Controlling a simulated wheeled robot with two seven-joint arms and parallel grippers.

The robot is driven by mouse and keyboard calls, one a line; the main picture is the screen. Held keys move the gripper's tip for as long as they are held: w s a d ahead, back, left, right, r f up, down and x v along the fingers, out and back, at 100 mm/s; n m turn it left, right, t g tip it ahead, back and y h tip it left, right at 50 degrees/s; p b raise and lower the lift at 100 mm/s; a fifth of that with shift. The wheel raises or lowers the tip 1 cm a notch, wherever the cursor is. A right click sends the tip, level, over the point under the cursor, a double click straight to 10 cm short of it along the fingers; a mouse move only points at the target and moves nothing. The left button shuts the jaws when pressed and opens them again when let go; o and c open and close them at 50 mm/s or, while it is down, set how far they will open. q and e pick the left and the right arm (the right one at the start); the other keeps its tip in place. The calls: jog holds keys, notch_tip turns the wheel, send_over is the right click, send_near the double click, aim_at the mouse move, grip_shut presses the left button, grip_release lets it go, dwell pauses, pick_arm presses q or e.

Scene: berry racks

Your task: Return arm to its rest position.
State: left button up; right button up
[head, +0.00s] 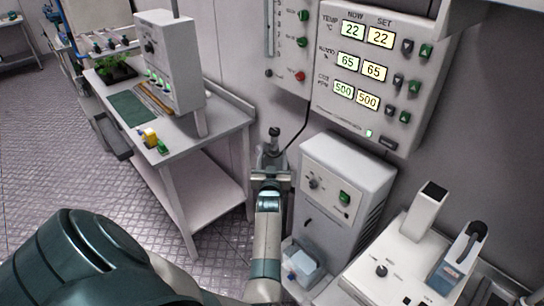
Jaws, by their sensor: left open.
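My left arm comes in from the bottom left and bends up at the middle of the head view. Its gripper (271,157) is in front of the wall, between the workbench and a grey floor cabinet. The gripper points away from me and its fingers are small and partly hidden by the wrist. It is open, and I see nothing held in it. My right gripper is not in view.
A white workbench (222,125) with a green mat (134,108) and a tall instrument (168,60) stands left. The grey cabinet (345,165) is close right of my forearm. A control panel (375,75) hangs above. White equipment (405,262) is at lower right. Open floor (50,165) lies left.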

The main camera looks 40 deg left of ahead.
pick_arm(q)
jog(key=s+d+f+m+g+h, duration=0.3)
jog(key=s+d+f+h, duration=0.15)
jog(key=s+d, duration=0.55)
jog(key=s+d+f+m+g+h, duration=0.2)
jog(key=s+d+f+m+h, duration=0.3)
jog(key=s+d, duration=0.6)
jog(key=s+d+f+m+g+h, duration=0.1)
jog(key=s+d+g, duration=0.2)
jog(key=s+d, duration=0.6)
jog(key=s+d+m+g+h, duration=0.1)
jog(key=s+d+g, duration=0.25)
jog(key=s, duration=0.95)
jog(key=s+f+b+x, duration=0.1)
jog(key=s+b+x, duration=0.15)
jog(key=x, duration=1.25)
jog(key=s+d+b+x, duration=0.1)
jog(key=s+x, duration=0.3)
jog(key=x, duration=1.1)
jog(key=s+a+f+g+b, duration=0.1)
jog(key=s+a+f+b, duration=0.2)
jog(key=s+f, duration=1.6)
notch_tip(320, 180, down, 4)
jog(key=shift+a+f, duration=0.1)
jog(key=shift+a, duration=0.2)
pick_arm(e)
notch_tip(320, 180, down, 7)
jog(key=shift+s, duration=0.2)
